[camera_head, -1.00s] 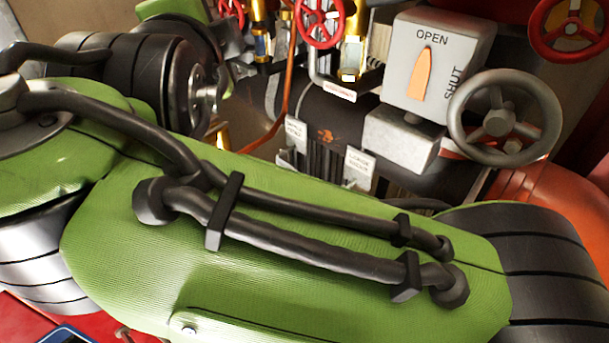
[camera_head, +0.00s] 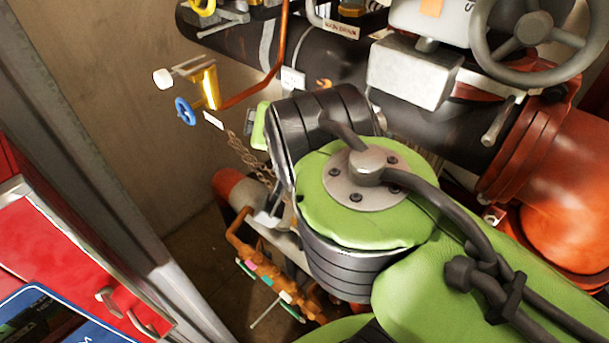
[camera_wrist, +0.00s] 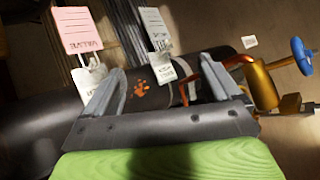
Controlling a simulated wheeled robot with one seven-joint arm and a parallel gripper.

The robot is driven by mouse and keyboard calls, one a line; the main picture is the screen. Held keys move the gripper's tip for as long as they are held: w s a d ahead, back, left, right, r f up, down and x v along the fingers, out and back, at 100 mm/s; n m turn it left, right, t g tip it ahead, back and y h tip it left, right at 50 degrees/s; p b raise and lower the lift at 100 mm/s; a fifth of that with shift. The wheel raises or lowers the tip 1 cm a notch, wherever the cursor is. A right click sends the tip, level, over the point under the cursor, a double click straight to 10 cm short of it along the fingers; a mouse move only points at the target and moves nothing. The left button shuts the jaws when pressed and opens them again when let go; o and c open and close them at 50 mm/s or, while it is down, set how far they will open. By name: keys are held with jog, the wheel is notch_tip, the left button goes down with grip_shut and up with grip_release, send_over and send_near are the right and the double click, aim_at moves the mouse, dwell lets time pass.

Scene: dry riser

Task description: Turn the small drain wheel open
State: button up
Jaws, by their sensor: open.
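The small blue wheel (camera_head: 185,111) is on a brass valve (camera_head: 208,88) on the left side of the pipework in the head view. In the wrist view the blue wheel (camera_wrist: 301,55) is at the far right edge, on the brass valve (camera_wrist: 262,85). My gripper (camera_wrist: 162,66) is open and empty, its two fingers spread in front of the dark pipe. The blue wheel lies to the right of both fingers, apart from them. In the head view my arm mostly hides the gripper.
A large grey handwheel (camera_head: 532,27) and a grey box (camera_head: 413,70) are at upper right. A chain (camera_head: 247,157) hangs below the valve. An orange pipe (camera_head: 250,95) runs up beside it. Hanging tags (camera_wrist: 78,30) are near the left finger. A red cabinet (camera_head: 50,245) stands at left.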

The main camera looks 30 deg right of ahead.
jog(key=s+f+n+g, duration=0.1)
jog(key=s+f+n, duration=0.1)
jog(key=f, duration=0.4)
jog(key=shift+s+d+y+b, duration=0.35)
jog(key=shift+s+y+b, duration=0.1)
jog(key=shift+s, duration=0.3)
